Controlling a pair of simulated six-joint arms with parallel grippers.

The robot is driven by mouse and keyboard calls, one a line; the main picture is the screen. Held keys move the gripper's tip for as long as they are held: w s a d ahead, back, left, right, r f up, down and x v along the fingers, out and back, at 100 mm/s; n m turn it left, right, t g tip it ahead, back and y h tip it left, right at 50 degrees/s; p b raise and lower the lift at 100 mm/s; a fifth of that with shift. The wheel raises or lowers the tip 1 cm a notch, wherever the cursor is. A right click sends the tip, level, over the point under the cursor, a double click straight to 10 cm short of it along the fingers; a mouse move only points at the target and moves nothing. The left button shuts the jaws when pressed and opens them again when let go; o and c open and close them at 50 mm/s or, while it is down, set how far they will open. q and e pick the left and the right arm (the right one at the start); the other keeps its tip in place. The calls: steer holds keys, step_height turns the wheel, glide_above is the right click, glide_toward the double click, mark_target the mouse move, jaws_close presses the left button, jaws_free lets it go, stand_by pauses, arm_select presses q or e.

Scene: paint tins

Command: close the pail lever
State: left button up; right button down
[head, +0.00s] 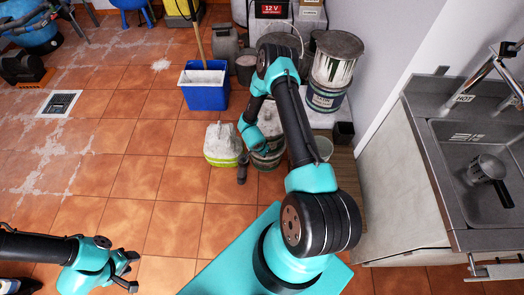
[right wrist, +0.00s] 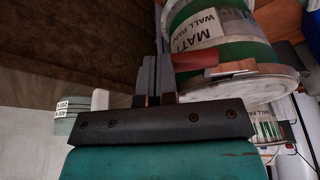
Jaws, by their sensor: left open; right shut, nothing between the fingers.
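The pail (right wrist: 225,55) is green with a white "MATT WALL PAINT" label and fills the upper right of the right wrist view, with a pale rim. A reddish-brown lever (right wrist: 196,58) lies against its side, close to the fingertips. My right gripper (right wrist: 155,70) is shut and empty, its dark fingers just left of the lever; I cannot tell whether they touch it. In the head view a green pail (head: 270,158) stands partly hidden under my right wrist, and the right gripper (head: 242,172) is beside it. My left gripper (head: 129,272) is open and empty above the tiles.
A pale tub with a lime-green band (head: 222,147) stands left of the pail. A blue bucket (head: 204,88) is behind it. Stacked tins (head: 333,70) stand by the wall at the back. A grey sink (head: 480,165) is at right. The tiled floor at left centre is clear.

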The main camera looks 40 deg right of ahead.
steer(key=s+a+r, duration=0.1)
steer(key=a+r, duration=0.5)
steer(key=r, duration=0.4)
steer(key=shift+r, duration=0.2)
steer(key=shift+a, duration=0.15)
steer(key=shift+w+a, duration=0.6)
steer(key=shift+w, duration=0.15)
steer(key=shift+f, duration=0.15)
